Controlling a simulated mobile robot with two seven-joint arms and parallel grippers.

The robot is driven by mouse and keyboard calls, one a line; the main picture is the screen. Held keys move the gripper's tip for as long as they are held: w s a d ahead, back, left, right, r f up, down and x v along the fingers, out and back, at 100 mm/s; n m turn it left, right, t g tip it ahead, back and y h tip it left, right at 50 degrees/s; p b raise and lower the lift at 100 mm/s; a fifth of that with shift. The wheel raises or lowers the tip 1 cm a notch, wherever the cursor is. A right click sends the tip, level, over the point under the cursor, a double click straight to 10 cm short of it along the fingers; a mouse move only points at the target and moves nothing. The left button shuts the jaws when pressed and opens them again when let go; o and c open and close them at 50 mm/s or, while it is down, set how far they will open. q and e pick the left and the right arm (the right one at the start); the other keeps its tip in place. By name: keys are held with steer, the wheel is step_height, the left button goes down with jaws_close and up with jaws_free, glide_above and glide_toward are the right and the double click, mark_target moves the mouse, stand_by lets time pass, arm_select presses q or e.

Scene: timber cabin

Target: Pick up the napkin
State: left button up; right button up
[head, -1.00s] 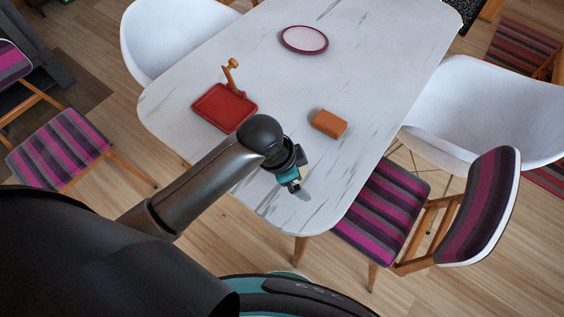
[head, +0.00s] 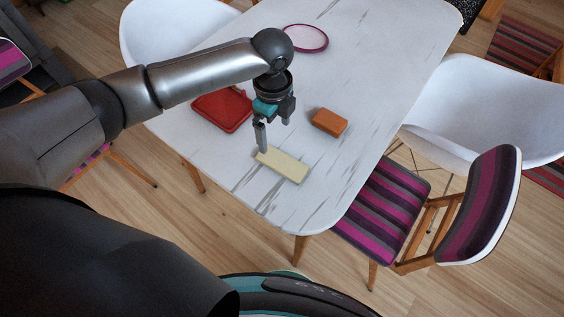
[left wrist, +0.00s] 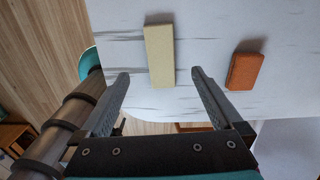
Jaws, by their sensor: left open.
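A flat cream rectangle that looks like the folded napkin (head: 285,166) lies on the near part of the white table (head: 332,190). It also shows in the left wrist view (left wrist: 160,55), upper centre, its near end in the gap between the fingertips. My left gripper (head: 274,136) points down over the cream napkin's far left end. In the left wrist view the left gripper (left wrist: 160,76) has its fingers spread wide, one to each side of the napkin, with nothing held. Whether the fingertips touch the table cannot be told. My right gripper is not in view.
An orange block (head: 329,122) lies right of the napkin. A red tray (head: 222,112) is to the left, partly behind my arm. A purple-rimmed plate (head: 306,38) is farther back. A striped chair (head: 388,212) and a white chair (head: 480,110) stand along the right.

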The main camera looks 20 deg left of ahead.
arm_select(q)
steer(key=b, duration=0.1)
glide_above(277, 159)
step_height(277, 159, down, 6)
steer(key=shift+a+f, duration=0.15)
steer(key=shift+f, duration=0.05)
step_height(277, 159, down, 5)
steer(key=shift+f+b, duration=0.1)
steer(key=shift+b, duration=0.85)
steer(key=c, duration=1.3)
